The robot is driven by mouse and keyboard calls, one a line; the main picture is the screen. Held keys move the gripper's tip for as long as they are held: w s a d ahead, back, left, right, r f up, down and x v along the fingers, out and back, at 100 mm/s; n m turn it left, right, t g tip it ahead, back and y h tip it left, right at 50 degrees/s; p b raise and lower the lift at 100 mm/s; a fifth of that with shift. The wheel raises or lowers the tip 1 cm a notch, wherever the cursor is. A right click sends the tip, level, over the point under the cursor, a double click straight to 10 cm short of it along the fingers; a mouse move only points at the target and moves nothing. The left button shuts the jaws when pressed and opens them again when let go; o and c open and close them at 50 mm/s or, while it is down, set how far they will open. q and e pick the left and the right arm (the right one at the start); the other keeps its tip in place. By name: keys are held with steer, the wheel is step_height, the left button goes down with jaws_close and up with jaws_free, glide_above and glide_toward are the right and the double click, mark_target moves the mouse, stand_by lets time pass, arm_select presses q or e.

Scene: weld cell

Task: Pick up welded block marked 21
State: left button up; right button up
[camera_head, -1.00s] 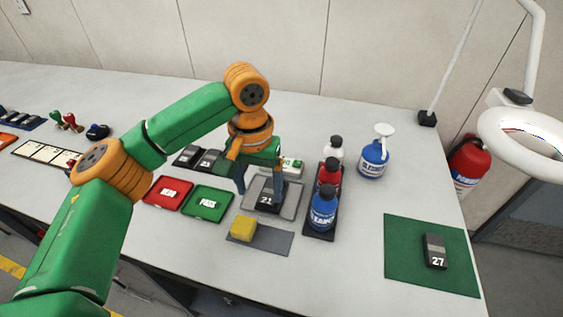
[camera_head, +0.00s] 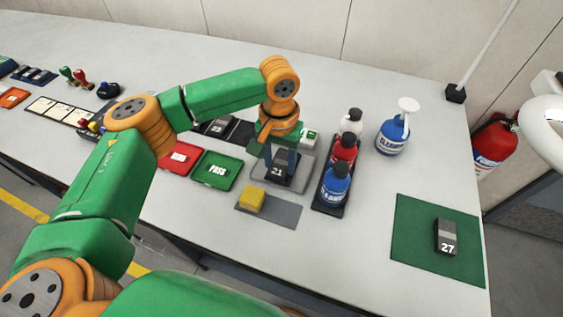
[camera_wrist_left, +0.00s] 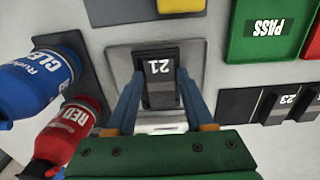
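The block marked 21 (camera_head: 279,171) is dark grey with a white number, at the clear grey tray (camera_head: 299,177). It also shows in the left wrist view (camera_wrist_left: 161,90), number upside down. My left gripper (camera_head: 281,160) points down over the tray, one blue-grey finger on each side of the block. In the left wrist view its fingers (camera_wrist_left: 160,73) sit close against the block's sides and look shut on it. Whether the block is clear of the tray I cannot tell. My right gripper is out of view.
A yellow sponge (camera_head: 251,199) lies in front. A green PASS tray (camera_head: 230,182) is left. Block 27 (camera_head: 445,237) lies on a green mat (camera_head: 412,222).

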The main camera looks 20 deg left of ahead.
arm_select(q)
jaws_close()
